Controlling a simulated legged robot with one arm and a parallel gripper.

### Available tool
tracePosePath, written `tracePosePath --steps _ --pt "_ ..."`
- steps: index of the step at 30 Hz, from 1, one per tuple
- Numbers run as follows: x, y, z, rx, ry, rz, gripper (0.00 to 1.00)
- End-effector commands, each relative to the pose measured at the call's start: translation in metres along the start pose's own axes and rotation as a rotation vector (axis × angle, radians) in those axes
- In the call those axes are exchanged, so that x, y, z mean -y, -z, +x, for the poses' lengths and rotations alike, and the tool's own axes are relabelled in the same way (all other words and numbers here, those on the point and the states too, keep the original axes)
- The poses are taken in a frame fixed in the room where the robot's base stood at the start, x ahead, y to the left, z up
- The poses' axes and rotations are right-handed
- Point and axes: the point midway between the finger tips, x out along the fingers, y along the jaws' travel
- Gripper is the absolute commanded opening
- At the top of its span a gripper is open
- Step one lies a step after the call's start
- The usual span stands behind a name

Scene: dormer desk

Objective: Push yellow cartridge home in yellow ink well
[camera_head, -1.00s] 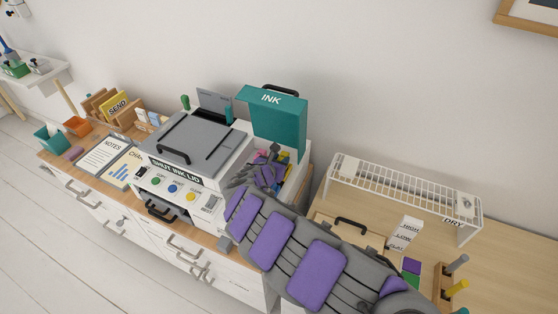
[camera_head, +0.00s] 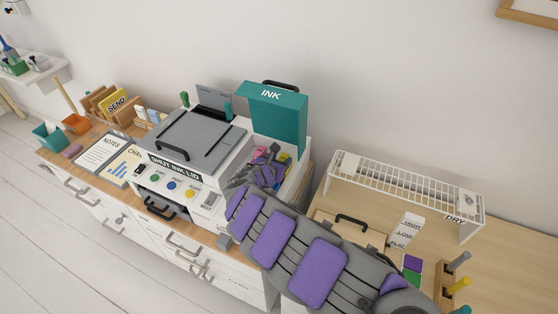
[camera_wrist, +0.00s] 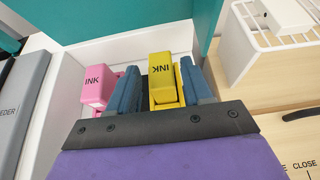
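The yellow cartridge (camera_wrist: 161,72), labelled INK, stands in the printer's ink bay in the wrist view; its top also shows in the head view (camera_head: 284,156). My gripper (camera_wrist: 158,75) has its two blue-grey fingers apart, one on each side of the yellow cartridge. A gap shows at the left finger; the right finger is close to the cartridge, and contact is unclear. The pink cartridge (camera_wrist: 97,84) stands left of the left finger. The yellow well and the cartridge's lower end are hidden, so its depth cannot be told.
The teal ink lid (camera_head: 276,118) stands open behind the bay. The bay's white wall (camera_head: 297,178) rises on the right. The grey printer cover (camera_head: 188,135) lies left. A white drying rack (camera_head: 405,188) stands on the desk to the right.

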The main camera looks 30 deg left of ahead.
Motion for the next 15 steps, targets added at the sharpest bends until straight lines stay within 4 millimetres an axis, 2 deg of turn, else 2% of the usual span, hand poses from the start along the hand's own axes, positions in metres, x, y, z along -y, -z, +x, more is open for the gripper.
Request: tracePosePath --steps 3,11,15 --pt "0.0 0.002 0.001 -0.003 0.001 -0.001 0.61" --pt "0.0 0.002 -0.001 -0.003 0.001 -0.002 0.61" --pt "-0.001 0.001 -0.013 -0.003 -0.001 -0.005 0.61"
